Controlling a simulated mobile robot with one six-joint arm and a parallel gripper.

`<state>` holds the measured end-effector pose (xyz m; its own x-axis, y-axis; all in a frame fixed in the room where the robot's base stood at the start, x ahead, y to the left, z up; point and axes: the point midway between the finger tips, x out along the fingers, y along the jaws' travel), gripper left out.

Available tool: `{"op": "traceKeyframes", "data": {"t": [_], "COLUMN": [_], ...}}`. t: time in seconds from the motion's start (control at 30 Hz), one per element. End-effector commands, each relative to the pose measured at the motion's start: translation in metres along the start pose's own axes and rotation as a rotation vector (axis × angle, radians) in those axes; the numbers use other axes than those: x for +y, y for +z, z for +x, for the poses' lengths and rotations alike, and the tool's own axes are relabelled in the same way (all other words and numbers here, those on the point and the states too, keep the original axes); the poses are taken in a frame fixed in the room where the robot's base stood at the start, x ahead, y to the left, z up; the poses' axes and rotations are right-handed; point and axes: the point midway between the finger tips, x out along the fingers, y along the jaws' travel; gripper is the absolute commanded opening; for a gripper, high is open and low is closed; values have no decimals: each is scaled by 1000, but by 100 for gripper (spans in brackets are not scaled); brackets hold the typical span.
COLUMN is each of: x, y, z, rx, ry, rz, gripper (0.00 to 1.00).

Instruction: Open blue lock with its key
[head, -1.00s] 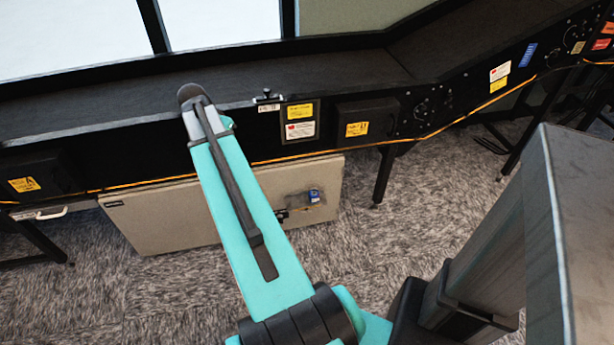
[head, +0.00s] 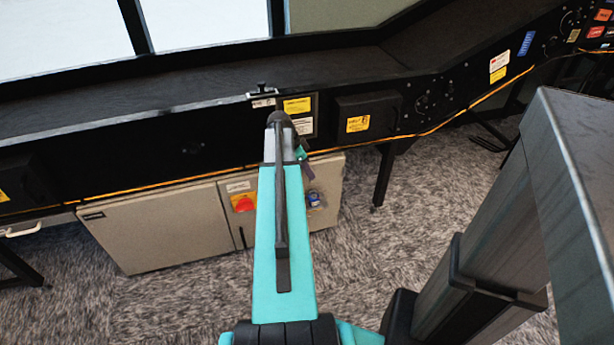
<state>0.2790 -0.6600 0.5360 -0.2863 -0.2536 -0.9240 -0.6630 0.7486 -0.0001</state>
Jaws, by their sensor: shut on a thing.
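The blue lock (head: 315,199) hangs on the right part of the beige cabinet's front, just right of my arm. A small part of my gripper (head: 308,174) shows past the right side of my arm, a little above the lock in the picture. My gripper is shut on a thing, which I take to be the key. The key itself cannot be made out at this size. I cannot tell how far the gripper is from the lock in depth. Most of the wrist is hidden behind the arm.
The beige cabinet (head: 150,228) stands under the black conveyor (head: 190,98). A red switch on a yellow plate (head: 243,203) sits on its front, left of my arm. An orange cable (head: 440,127) runs along the conveyor's lower edge. Carpet (head: 410,240) is free in front.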

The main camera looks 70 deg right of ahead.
Motion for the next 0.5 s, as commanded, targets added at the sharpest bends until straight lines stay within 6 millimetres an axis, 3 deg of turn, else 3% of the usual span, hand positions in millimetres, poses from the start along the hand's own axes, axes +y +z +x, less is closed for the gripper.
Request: {"op": "traceKeyframes", "data": {"t": [0.13,0.5], "x": [6,6], "y": [-9,-9], "z": [16,17], "rx": [0,0], "ry": [17,18], "rz": [39,43], "gripper": [1,1]}}
